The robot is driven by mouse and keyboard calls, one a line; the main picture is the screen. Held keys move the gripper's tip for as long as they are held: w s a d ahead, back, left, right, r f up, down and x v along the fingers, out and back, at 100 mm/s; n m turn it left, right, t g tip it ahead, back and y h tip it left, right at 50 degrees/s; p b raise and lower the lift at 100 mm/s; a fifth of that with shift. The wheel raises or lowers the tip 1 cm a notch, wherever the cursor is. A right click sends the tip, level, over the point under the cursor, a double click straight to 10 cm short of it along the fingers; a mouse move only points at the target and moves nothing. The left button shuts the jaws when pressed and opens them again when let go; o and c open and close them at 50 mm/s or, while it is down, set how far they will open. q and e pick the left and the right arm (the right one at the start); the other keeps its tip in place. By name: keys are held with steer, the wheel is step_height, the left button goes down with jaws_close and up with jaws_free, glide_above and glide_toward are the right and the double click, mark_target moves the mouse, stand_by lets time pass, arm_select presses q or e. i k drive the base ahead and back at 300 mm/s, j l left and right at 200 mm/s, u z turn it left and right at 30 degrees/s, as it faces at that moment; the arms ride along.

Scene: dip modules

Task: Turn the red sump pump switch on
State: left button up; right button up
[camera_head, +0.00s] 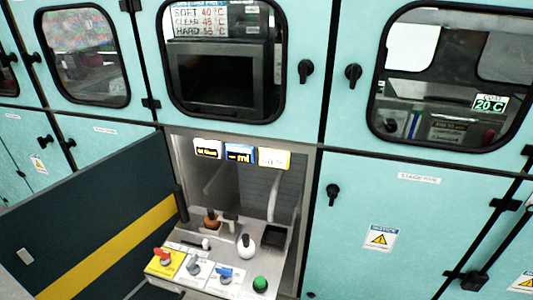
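A red rotary switch (162,255) sits on a yellow plate at the left end of a row on a grey control panel (205,250), inside an open bay at the lower middle. Its handle appears tilted across the picture; I cannot tell which setting it marks. To its right are a grey switch (194,268), a blue switch (225,274) and a green button (260,284). The small lettering by the switches is too small to read. Neither of my grippers is in view.
A dark panel with a yellow stripe (110,250) stands left of the bay. Behind the switches are a white knob (246,246) and a brown knob (211,220). Light-blue cabinet doors (420,222) with windows and black latches (305,70) surround the bay.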

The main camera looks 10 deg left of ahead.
mark_target(165, 254)
steer(key=u, duration=1.3)
